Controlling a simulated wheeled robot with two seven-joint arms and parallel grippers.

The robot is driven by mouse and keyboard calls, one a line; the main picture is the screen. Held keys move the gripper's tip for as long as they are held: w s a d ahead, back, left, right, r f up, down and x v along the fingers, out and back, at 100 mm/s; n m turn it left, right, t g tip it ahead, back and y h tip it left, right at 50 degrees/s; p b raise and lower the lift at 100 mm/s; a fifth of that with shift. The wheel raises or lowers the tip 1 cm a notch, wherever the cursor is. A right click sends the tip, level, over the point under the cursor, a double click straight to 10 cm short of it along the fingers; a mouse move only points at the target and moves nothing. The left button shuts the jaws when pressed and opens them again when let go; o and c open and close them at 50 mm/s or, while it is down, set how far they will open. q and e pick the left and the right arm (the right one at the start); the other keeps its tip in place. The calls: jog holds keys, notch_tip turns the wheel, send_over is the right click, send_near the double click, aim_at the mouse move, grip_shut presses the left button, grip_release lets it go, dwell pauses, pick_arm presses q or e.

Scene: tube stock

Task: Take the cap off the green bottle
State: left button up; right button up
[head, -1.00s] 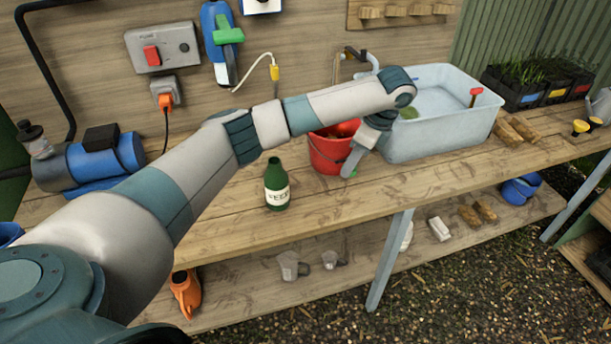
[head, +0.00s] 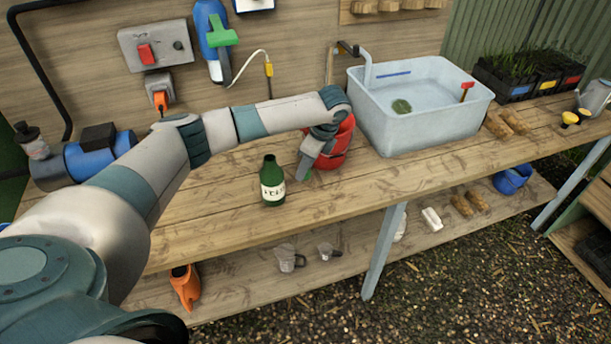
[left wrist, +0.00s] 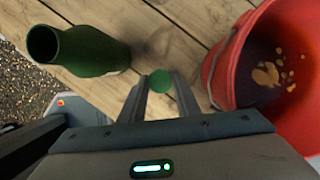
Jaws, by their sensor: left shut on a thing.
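The green bottle (head: 272,183) stands upright on the wooden bench with a pale label. Its open, uncapped mouth shows in the left wrist view (left wrist: 85,50). My left gripper (head: 306,175) is just right of the bottle, apart from it, and low over the bench. In the left wrist view, my left gripper (left wrist: 158,82) is shut on a small round green cap (left wrist: 160,80). My right gripper is not in view.
A red bucket (head: 342,150) stands close behind my left gripper, partly hidden by it. Behind it is a pale sink basin (head: 425,128) with a tap (head: 366,66). A blue pump (head: 98,155) sits at the left. The bench's front middle is clear.

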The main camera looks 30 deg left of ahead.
aim_at(305, 185)
pick_arm(q)
jog(key=shift+f+p, duration=0.6)
jog(key=shift+f, duration=1.4)
jog(key=shift+f, duration=0.1)
jog(key=o, duration=1.2)
jog(key=shift+c, duration=0.2)
